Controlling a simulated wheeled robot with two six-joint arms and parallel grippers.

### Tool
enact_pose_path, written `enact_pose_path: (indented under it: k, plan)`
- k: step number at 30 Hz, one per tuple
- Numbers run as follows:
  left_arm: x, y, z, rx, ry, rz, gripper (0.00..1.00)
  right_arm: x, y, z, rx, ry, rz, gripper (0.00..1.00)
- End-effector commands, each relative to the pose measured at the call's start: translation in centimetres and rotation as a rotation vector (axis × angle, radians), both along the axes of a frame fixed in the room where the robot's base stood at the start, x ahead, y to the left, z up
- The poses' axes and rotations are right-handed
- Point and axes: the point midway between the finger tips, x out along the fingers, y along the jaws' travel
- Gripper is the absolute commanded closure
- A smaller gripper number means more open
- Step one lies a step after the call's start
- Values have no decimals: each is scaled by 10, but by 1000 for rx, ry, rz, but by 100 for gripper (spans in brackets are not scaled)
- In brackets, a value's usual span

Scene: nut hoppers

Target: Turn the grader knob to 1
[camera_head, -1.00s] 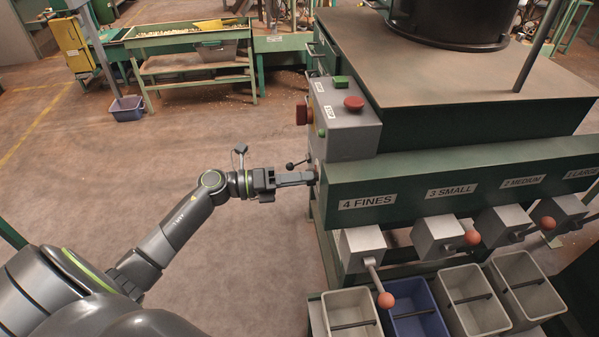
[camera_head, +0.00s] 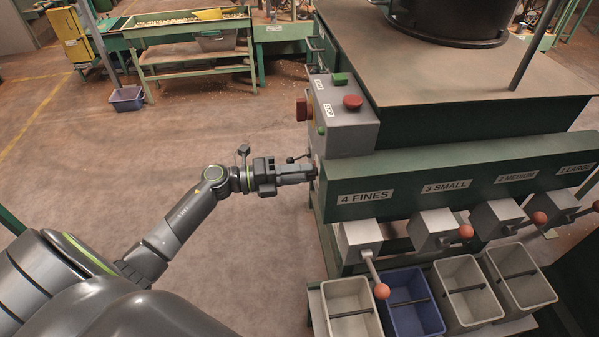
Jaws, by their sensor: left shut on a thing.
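The grader is the green machine (camera_head: 450,172) at the right, with a long front beam labelled 4 FINES, 3 SMALL, 2 MEDIUM and 1 LARGE. My left gripper (camera_head: 312,171) reaches in from the left to the beam's left end face. Its fingers are shut on the grader knob there. The fingers hide the knob, and its pointer and scale cannot be read from here. A small black ball on a thin stem (camera_head: 290,160) shows just above the fingers. My right gripper is not in view.
A grey control box (camera_head: 345,130) with red and green buttons sits just above the gripper. Chutes with orange-ball levers (camera_head: 381,291) stand over grey and blue bins (camera_head: 412,325). Open floor (camera_head: 120,180) lies left of the machine. A green sorting table (camera_head: 195,68) stands behind.

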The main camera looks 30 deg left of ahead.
Motion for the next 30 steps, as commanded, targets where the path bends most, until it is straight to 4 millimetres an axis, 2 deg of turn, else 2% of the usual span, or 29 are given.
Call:
enact_pose_path:
  k: [4,5,9,23,30]
  plan:
    - [0,0,-1,1,0,1,89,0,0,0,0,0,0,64]
    - [0,0,-1,1,0,1,64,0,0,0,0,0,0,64]
    - [0,0,-1,1,0,1,46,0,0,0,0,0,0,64]
    - [-1,2,-1,2,-1,0,45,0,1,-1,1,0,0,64]
    - [-19,25,-4,6,1,0,45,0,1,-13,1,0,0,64]
